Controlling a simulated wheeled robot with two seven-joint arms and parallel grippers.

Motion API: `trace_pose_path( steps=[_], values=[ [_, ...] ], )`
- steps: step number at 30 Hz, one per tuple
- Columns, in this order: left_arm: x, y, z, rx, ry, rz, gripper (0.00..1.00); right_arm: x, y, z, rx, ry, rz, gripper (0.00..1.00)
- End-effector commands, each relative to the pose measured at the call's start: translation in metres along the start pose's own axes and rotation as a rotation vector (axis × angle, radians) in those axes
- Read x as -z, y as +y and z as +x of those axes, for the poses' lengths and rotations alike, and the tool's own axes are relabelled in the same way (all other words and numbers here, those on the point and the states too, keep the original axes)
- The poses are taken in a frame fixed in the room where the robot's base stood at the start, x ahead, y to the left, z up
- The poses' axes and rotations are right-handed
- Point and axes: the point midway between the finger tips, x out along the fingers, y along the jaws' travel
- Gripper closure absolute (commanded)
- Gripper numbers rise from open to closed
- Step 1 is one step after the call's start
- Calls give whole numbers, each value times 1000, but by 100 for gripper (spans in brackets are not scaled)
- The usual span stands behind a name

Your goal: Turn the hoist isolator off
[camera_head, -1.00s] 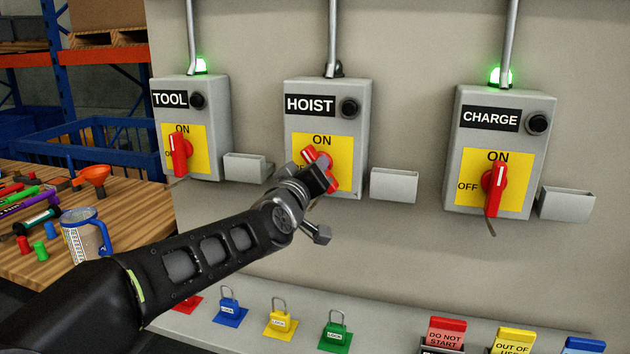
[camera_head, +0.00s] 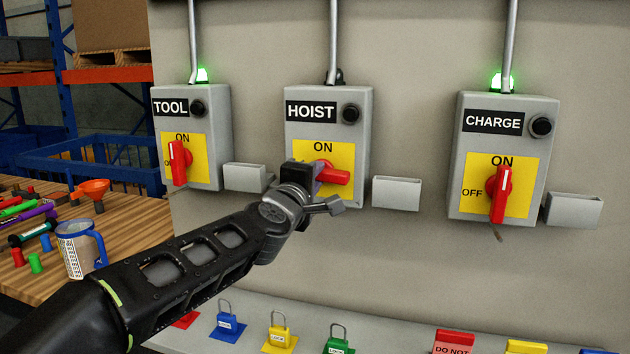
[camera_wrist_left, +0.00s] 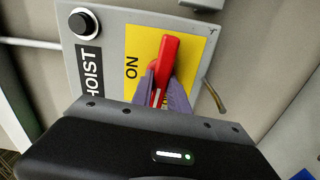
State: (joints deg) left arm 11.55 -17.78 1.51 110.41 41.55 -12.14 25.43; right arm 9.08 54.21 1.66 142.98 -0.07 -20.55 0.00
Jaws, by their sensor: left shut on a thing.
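The hoist isolator (camera_head: 296,140) is a grey box labelled HOIST with a yellow plate (camera_head: 324,147) and a red rotary handle (camera_head: 338,177). The handle lies roughly horizontal, its free end pointing right. ON shows above it; the OFF mark is hidden behind my gripper. My left gripper (camera_head: 316,180) is shut on the red handle. In the left wrist view, its two fingers (camera_wrist_left: 165,95) sit on either side of the handle (camera_wrist_left: 168,54), below the word ON. The lamp (camera_head: 339,76) above the hoist box is dark. My right gripper is not in view.
The TOOL (camera_head: 216,140) and CHARGE (camera_head: 470,150) isolators stand either side, handles upright and lamps green. Small grey holders (camera_head: 396,193) are beside the boxes. Coloured padlocks (camera_head: 280,335) and tags (camera_head: 455,341) are on the ledge below. A cluttered wooden table (camera_head: 130,225) is left.

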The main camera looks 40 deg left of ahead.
Motion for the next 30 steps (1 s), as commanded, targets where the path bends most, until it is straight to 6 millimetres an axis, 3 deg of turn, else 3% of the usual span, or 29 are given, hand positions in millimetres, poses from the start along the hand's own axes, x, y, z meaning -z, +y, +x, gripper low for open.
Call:
trace_pose_path(
  steps=[20,21,28,30],
  values=[
    [0,-1,0,1,1,-92,100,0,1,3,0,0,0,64],
    [1,-1,0,1,1,-92,78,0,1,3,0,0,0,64],
    [0,-1,0,1,1,-90,59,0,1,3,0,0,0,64],
    [0,-1,0,1,1,-89,58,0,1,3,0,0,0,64]
  ],
)
